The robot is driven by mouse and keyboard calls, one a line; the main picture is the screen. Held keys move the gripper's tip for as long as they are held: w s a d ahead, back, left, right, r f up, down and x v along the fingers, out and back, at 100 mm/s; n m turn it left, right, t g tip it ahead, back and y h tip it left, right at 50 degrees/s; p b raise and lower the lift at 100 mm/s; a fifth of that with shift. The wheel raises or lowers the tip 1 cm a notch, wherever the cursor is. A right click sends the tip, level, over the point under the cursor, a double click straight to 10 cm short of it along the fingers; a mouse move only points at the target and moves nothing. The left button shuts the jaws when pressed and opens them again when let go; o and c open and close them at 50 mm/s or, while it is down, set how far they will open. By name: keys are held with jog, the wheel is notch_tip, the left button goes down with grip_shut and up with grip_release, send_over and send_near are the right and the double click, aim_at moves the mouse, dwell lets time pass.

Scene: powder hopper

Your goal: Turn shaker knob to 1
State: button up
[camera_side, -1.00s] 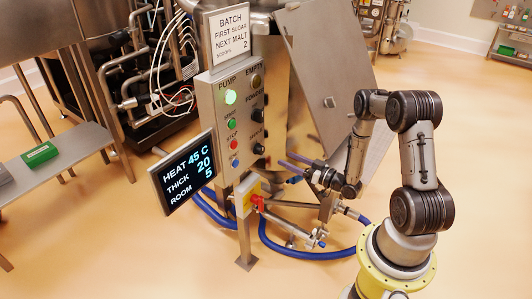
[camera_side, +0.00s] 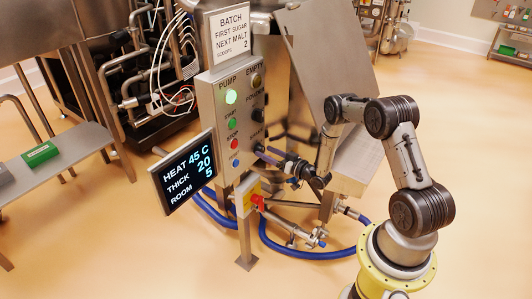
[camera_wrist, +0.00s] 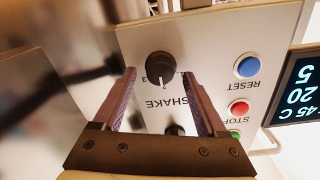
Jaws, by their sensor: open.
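The black shaker knob (camera_wrist: 160,68) is on the steel control panel, with the word SHAKE and small scale numbers beside it, upside down in the wrist view. A pale mark on the knob faces the lettering; I cannot read its setting surely. My gripper (camera_wrist: 159,74) is open, with one finger to each side of the knob in that view. I cannot tell whether the fingers touch it. In the side view my gripper (camera_side: 264,154) is at the panel's lower right, and its fingers largely hide the knob.
A blue reset button (camera_wrist: 247,67) and a red stop button (camera_wrist: 239,107) are right of the knob in the wrist view. Another black knob (camera_wrist: 174,130) shows between the fingers. A display (camera_side: 184,171) stands left of the panel. Pipes and blue hoses (camera_side: 300,250) run below.

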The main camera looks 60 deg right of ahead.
jog(key=shift+w, duration=0.45)
grip_shut()
jog(key=shift+n, duration=0.3)
jog(key=n, duration=0.5)
jog(key=shift+n, duration=0.3)
jog(key=n, duration=0.5)
jog(key=shift+f+n, duration=0.1)
jog(key=shift+n, duration=0.3)
dwell(0.3)
